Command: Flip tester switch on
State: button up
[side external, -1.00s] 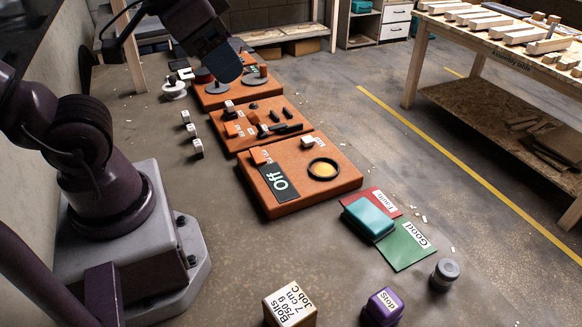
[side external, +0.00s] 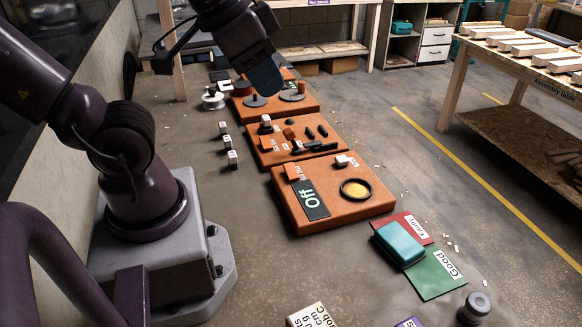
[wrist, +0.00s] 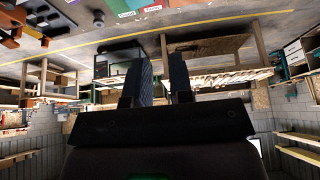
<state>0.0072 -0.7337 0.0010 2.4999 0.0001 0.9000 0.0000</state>
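The orange tester board (side external: 338,214) lies nearest of three orange boards in the side view. Its dark display (side external: 311,199) reads "Off". A round yellow lamp or pad with a black rim (side external: 355,190) is at its right. A small switch-like block with a white label (side external: 343,160) sits at its far edge; its exact position is too small to tell. My gripper (side external: 266,80) is raised above the far boards, well away from the tester. In the wrist view its two fingers (wrist: 162,78) stand apart with nothing between them.
The middle board (side external: 290,143) holds several dark parts, and the far board (side external: 275,105) holds round pieces. A teal box (side external: 399,243) sits on the red "Faulty" (side external: 416,224) and green "Good" (side external: 437,276) mats. A grey cylinder (side external: 476,307) is at lower right.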

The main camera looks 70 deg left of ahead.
jog(key=w+f+g, duration=0.1)
jog(key=w+a+f+n+g, duration=0.1)
jog(key=f, duration=0.1)
jog(key=w+a+f, duration=0.1)
jog(key=f, duration=0.1)
jog(key=shift+f+n+g, duration=0.1)
jog(key=shift+n+g, duration=0.2)
jog(key=shift+g, duration=0.1)
grip_shut()
jog(key=w+a+f+n+g+y, duration=0.1)
jog(key=w+a+f+n, duration=0.2)
jog(key=a+f+n, duration=0.2)
jog(key=w+a+f+n+g+y, duration=0.1)
jog(key=w+a+f+n, duration=0.2)
jog(key=a+f+n, duration=0.2)
jog(key=a+n, duration=0.3)
jog(key=n, duration=0.3)
jog(key=shift+w+a+g, duration=0.2)
jog(key=shift+w+g, duration=0.1)
